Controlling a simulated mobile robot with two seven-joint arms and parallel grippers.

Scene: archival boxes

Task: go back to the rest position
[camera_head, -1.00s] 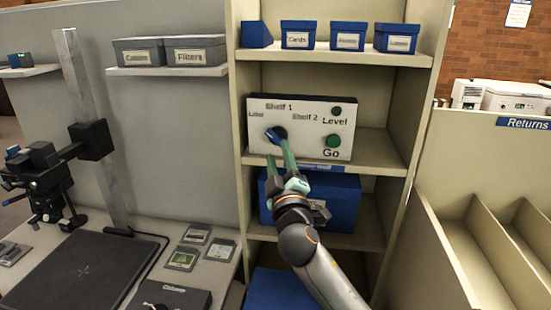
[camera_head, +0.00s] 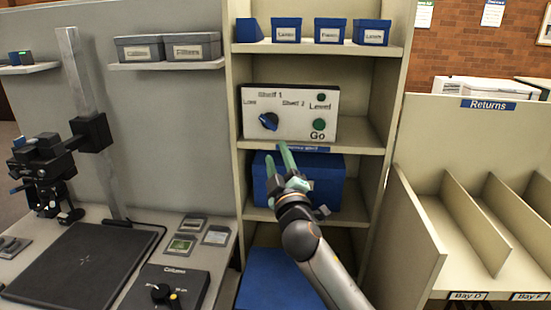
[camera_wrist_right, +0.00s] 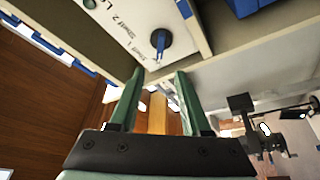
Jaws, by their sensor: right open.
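My right gripper (camera_head: 277,172) has green fingers and is open and empty. In the head view it is in front of the shelf unit, below the control panel and in front of the large blue box (camera_head: 325,180). The white control panel (camera_head: 290,100) stands on a shelf and has a dark selector knob with a blue pointer (camera_head: 268,121). In the right wrist view the knob (camera_wrist_right: 160,40) is beyond the fingertips, apart from them. The right gripper (camera_wrist_right: 153,78) shows nothing between its fingers. My left gripper is not in view.
Several small blue boxes (camera_head: 330,31) line the upper shelf. The cream shelf unit's side wall (camera_head: 395,120) is close to my right arm. A copy stand (camera_head: 88,140) is on the left bench. The Returns bays (camera_head: 465,220) are on the right.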

